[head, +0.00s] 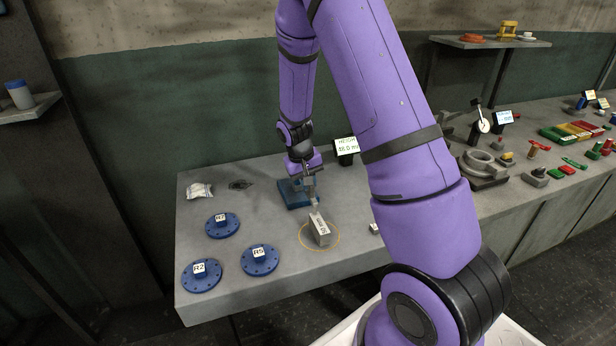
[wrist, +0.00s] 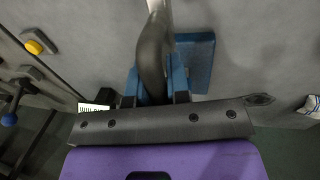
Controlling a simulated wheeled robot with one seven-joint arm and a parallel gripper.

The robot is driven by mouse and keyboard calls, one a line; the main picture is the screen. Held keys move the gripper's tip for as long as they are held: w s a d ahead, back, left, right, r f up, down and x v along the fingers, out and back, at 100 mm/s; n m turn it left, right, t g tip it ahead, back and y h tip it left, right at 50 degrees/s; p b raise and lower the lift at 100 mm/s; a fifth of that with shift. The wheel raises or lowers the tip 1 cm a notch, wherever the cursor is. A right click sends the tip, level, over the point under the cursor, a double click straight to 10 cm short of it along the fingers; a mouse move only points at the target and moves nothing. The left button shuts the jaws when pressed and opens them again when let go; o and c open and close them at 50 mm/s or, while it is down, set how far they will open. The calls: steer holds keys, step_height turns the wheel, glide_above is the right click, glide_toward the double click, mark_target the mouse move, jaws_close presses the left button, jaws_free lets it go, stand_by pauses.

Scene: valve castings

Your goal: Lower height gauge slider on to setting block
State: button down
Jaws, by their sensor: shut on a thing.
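The height gauge has a blue base (head: 293,194) on the bench, which also shows in the wrist view (wrist: 200,62). My gripper (head: 306,178) is over the base. In the wrist view my gripper (wrist: 160,88) has its blue fingers shut on the dark grey slider (wrist: 154,55). The setting block (head: 322,231), pale grey with a label, stands upright inside a yellow ring on the bench. The slider's tip is close above the block; I cannot tell whether they touch. The display (head: 347,146) appears to read 46.0 mm. My arm hides part of the gauge.
Blue flanges (head: 222,225) with labelled hubs stand on the left of the bench (head: 270,285). A crumpled white cloth (head: 199,190) and a dark flat piece (head: 240,184) lie behind them. A small labelled block (head: 375,229) is right of the ring. Castings and tools fill the right.

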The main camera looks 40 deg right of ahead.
steer(key=shift+s+a+f, duration=0.15)
steer(key=shift+a+f, duration=0.15)
steer(key=shift+a, duration=0.25)
stand_by(0.4)
steer(key=c, duration=1.1)
jaws_free()
steer(key=shift+c, duration=0.2)
steer(key=shift+o, duration=0.2)
steer(key=shift+a, duration=0.1)
steer(key=shift+w+d+r, duration=0.15)
steer(key=shift+w+d, duration=0.05)
steer(key=shift+r, duration=0.1)
steer(key=shift+r, duration=0.25)
step_height(320, 180, up, 10)
steer(key=a, duration=0.2)
steer(key=shift+w, duration=0.3)
